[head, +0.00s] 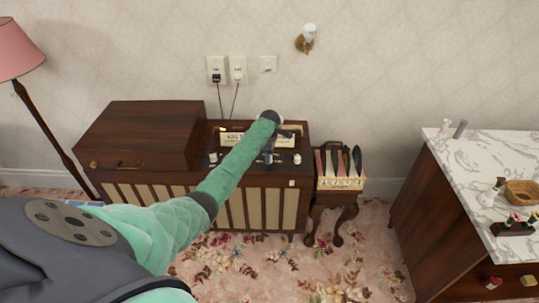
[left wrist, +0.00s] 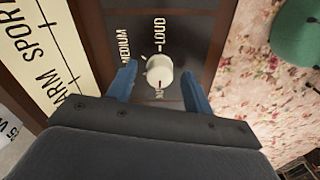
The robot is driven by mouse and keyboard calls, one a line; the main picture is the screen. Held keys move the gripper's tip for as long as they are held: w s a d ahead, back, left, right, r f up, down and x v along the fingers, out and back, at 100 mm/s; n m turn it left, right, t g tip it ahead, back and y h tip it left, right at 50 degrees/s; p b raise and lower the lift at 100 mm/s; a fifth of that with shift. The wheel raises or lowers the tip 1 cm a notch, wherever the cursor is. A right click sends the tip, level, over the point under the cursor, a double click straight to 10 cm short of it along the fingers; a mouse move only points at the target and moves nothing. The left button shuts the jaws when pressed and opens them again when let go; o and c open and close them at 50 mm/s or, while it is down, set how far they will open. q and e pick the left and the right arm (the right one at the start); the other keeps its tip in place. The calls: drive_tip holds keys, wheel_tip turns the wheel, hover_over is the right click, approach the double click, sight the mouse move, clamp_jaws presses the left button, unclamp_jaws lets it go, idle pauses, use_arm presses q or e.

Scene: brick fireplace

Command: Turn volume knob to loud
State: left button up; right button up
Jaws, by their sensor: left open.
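The volume knob (left wrist: 159,70) is a round cream knob on a dark panel with the printed words MEDIUM and LOUD beside it. A dark mark shows near its lower edge in the left wrist view. My left gripper (left wrist: 158,88) is open, with one blue finger on each side of the knob in that view. Whether the fingers touch it I cannot tell. In the head view, my left gripper (head: 270,155) is over the radio cabinet (head: 250,207), partly hidden by my green arm. A cream knob (head: 297,158) shows just right of it. My right gripper is out of view.
A small stand with a cream box (head: 340,183) of upright dark-tipped items is close to the cabinet's right side. A closed brown lid (head: 140,130) rises at its left. A marble-topped dresser (head: 480,160) stands at the right, and a pink lamp (head: 18,50) at the left.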

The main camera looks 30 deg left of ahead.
use_arm(q)
drive_tip(key=c, duration=1)
drive_tip(key=shift+r, duration=0.1)
